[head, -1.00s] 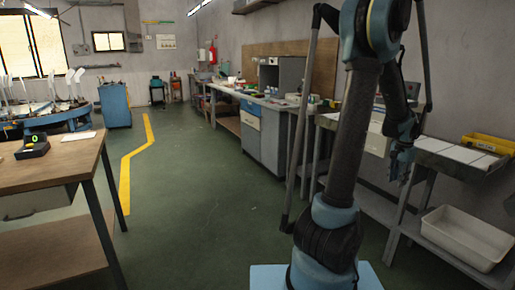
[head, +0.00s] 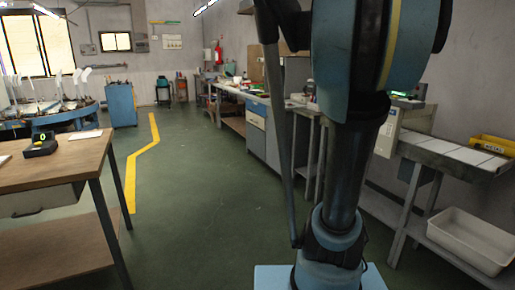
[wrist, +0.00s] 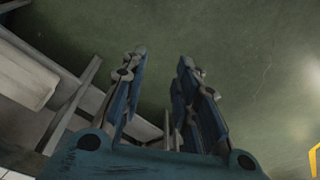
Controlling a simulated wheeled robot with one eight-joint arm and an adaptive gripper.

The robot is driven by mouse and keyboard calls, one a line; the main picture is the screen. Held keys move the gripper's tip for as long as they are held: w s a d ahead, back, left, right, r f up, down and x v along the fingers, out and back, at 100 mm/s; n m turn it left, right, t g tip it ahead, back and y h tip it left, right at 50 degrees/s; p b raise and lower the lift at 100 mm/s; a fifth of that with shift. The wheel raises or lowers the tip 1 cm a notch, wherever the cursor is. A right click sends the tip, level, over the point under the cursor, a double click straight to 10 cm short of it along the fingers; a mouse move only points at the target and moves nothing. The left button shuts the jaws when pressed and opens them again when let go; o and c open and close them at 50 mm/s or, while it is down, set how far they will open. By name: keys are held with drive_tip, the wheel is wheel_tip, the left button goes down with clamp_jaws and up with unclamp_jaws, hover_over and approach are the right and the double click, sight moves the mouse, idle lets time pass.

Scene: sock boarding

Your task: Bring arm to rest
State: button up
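My gripper (wrist: 162,70) shows in the wrist view with its two blue-and-grey fingers apart and nothing between them. Green floor lies beyond the fingertips, with pale bench parts to the left. In the head view my arm rises in front of the camera, folded up close, and its upper links fill the top middle. The gripper itself does not show in the head view now.
A wooden table (head: 60,160) with a small black device (head: 41,146) stands at left. A bench with white panels (head: 458,155) and a cream bin (head: 468,240) stands at right. Green floor (head: 190,200) with a yellow line (head: 130,170) is open between them.

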drive_tip(key=s+a+f+n, duration=0.5)
drive_tip(key=s+a+f, duration=0.1)
drive_tip(key=s+a, duration=0.5)
drive_tip(key=shift+s+f+n+t+y, duration=0.25)
drive_tip(key=shift+n+t+y, duration=0.05)
drive_tip(key=shift+n, duration=0.1)
